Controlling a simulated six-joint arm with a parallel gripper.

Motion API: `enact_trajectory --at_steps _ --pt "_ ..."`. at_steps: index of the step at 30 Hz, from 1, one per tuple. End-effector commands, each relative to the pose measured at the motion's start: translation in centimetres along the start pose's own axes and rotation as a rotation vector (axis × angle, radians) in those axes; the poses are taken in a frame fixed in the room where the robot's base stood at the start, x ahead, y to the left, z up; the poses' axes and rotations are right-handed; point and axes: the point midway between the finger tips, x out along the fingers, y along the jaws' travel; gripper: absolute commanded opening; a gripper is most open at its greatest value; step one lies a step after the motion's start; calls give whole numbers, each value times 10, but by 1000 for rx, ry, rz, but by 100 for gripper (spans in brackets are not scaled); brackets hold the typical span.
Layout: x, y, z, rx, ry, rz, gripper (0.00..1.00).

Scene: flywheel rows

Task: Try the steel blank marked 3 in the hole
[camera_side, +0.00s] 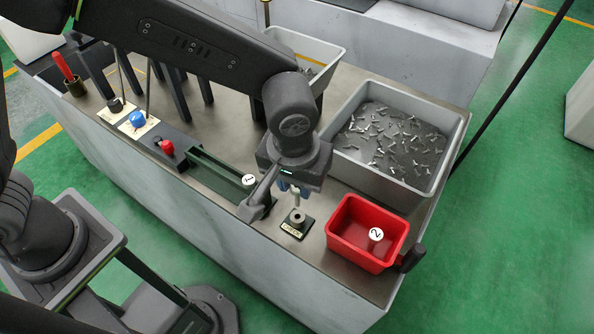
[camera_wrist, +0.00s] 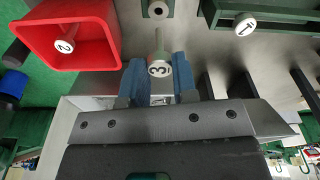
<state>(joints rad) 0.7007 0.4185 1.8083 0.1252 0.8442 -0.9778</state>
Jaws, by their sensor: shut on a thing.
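My gripper, seen in the side view (camera_side: 291,189) and the wrist view (camera_wrist: 160,80), is shut on the steel blank marked 3. In the side view the shank (camera_side: 296,200) hangs about upright below the fingers. The small dark block with the round hole (camera_side: 298,219) is just below it, and its ring also shows in the wrist view (camera_wrist: 157,9). A small gap shows between shank and ring in the wrist view.
A grey tray of loose metal pieces (camera_side: 350,101) is behind. Bare bench surrounds the block.

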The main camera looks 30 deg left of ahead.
Motion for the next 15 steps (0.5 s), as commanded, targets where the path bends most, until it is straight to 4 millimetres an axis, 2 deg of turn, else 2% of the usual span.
enact_trajectory --at_steps 10,15 --pt "33 0 4 1 -1 -2 8" --pt "32 0 4 0 1 1 8"
